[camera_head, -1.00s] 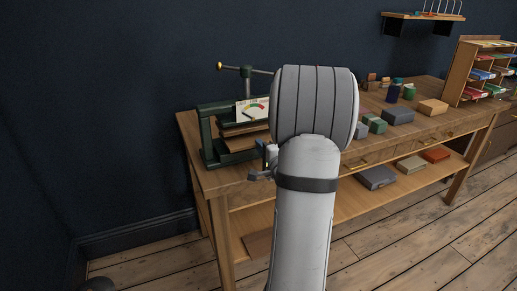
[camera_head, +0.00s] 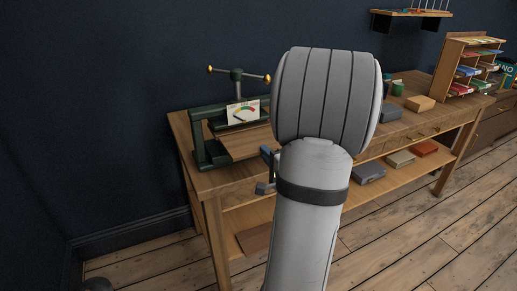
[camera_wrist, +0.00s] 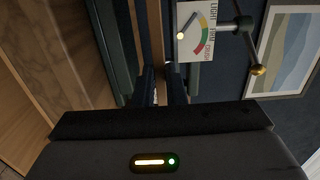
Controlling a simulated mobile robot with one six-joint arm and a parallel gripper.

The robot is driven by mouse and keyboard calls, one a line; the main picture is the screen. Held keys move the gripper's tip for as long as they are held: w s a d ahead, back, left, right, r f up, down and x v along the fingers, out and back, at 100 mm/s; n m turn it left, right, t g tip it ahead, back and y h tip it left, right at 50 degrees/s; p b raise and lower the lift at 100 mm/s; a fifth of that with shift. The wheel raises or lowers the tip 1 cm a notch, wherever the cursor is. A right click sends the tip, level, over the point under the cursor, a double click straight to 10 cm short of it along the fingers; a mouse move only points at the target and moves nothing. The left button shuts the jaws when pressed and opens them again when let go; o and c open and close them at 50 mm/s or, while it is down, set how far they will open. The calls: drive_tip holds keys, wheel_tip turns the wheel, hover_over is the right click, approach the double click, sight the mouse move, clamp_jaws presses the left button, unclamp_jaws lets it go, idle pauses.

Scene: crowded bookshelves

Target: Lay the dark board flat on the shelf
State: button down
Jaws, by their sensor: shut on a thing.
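A brown wooden board (camera_head: 247,143) lies level in the green press (camera_head: 207,153) on the bench top, its right part hidden by my arm. In the wrist view a thin brown edge (camera_wrist: 157,38), which looks like this board, runs between my fingers. My gripper (camera_wrist: 161,88) is shut on it, at the front of the press. In the head view my gripper (camera_head: 268,172) is mostly hidden behind my arm. A darker brown flat panel (camera_head: 254,238) lies on the lower shelf (camera_head: 290,212) of the bench.
The press has a gauge card (camera_head: 243,112) and a screw handle with brass ends (camera_head: 210,69) above the board. Several boxes, including a grey one (camera_head: 369,173), lie on the lower shelf to the right. A slotted rack (camera_head: 465,65) stands at the far right.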

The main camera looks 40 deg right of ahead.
drive_tip(key=s+b, duration=0.1)
drive_tip(key=s+r+b, duration=0.1)
drive_tip(key=s+b, duration=0.1)
drive_tip(key=s+a+b, duration=0.1)
drive_tip(key=shift+s+r, duration=0.35)
drive_tip(key=shift+r, duration=0.05)
idle(0.4)
